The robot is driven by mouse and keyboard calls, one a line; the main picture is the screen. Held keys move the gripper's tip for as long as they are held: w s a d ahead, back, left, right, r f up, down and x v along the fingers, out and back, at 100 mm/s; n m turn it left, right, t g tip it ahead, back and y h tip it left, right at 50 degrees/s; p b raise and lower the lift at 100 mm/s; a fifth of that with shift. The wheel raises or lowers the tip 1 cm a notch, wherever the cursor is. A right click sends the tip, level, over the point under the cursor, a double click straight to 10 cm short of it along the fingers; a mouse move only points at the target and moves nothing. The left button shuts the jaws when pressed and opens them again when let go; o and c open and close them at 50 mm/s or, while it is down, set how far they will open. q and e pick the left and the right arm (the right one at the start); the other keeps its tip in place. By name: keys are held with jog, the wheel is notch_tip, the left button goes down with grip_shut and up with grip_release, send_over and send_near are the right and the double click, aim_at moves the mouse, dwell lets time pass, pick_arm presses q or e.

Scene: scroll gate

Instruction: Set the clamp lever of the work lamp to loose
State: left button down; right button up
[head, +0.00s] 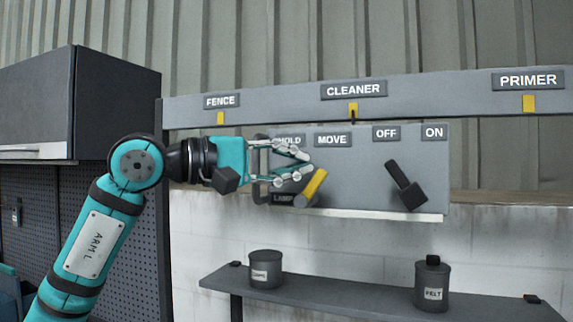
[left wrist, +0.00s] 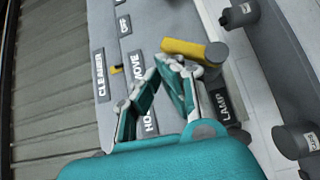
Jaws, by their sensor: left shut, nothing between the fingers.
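The lamp panel (head: 360,180) is a grey plate hanging below the rail, with HOLD, MOVE, OFF and ON labels. The yellow lever (head: 315,185) pivots beside the LAMP label and tilts up and right, toward the MOVE label (head: 332,140). It also shows in the left wrist view (left wrist: 180,48). My left gripper (head: 303,168) is shut and empty, in front of the panel just left of the yellow lever. In the left wrist view its fingertips (left wrist: 176,64) are close beside the lever; I cannot tell if they touch. The gripper partly covers the HOLD label. My right gripper is not in view.
A black lever (head: 403,185) on the panel's right tilts up and left toward OFF. The rail (head: 290,105) carries FENCE, CLEANER and PRIMER labels. A shelf (head: 340,295) below holds two dark canisters. A dark cabinet (head: 110,100) is at left.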

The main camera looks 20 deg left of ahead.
pick_arm(q)
jog(key=shift+w+d, duration=0.15)
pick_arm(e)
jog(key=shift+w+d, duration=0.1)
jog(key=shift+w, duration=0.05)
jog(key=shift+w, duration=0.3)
